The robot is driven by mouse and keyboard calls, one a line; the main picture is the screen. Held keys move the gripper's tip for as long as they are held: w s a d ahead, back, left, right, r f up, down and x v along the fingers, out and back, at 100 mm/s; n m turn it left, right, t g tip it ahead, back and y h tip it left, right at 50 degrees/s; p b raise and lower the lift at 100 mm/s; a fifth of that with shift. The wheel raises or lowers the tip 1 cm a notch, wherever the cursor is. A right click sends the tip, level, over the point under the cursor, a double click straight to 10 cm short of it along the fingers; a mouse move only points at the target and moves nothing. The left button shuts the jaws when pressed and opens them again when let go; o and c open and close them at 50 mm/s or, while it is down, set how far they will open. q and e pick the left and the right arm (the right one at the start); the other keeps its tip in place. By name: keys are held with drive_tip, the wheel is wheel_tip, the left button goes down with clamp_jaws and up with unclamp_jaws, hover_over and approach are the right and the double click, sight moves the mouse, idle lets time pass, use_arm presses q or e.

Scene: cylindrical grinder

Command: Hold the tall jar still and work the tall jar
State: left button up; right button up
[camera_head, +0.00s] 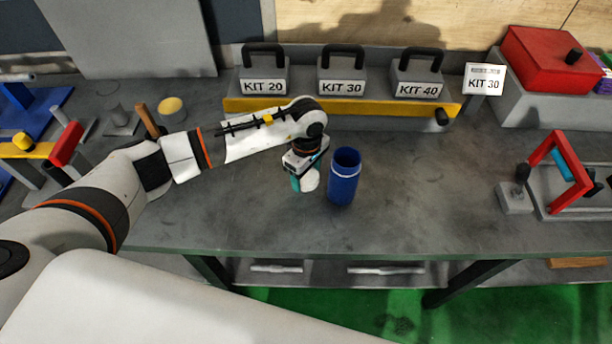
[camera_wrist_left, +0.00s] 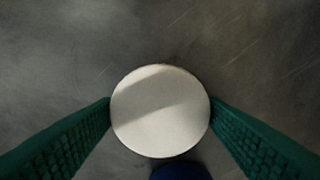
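The tall jar (camera_head: 343,182) is a dark blue cylinder standing upright on the grey bench, with a pale ring below its rim. It looks open at the top. My left gripper (camera_head: 304,182) points down just left of the jar, apart from it. In the left wrist view, its green fingers (camera_wrist_left: 160,105) meet both sides of a white round piece (camera_wrist_left: 160,112) and appear shut on it. This piece could be a lid; its underside is hidden. A bit of the blue jar (camera_wrist_left: 181,172) shows at the bottom edge there. My right gripper is out of view.
Three weights marked KIT 20 (camera_head: 263,87), KIT 30 (camera_head: 341,87) and KIT 40 (camera_head: 417,90) stand behind on a yellow-fronted rack (camera_head: 300,105). A red-framed fixture (camera_head: 560,170) stands at the right. The front bench edge (camera_head: 400,256) lies nearer.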

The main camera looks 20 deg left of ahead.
sight(306, 176)
use_arm(q)
drive_tip(key=c, duration=0.4)
wheel_tip(306, 176, up, 10)
drive_tip(key=shift+b, duration=1.15)
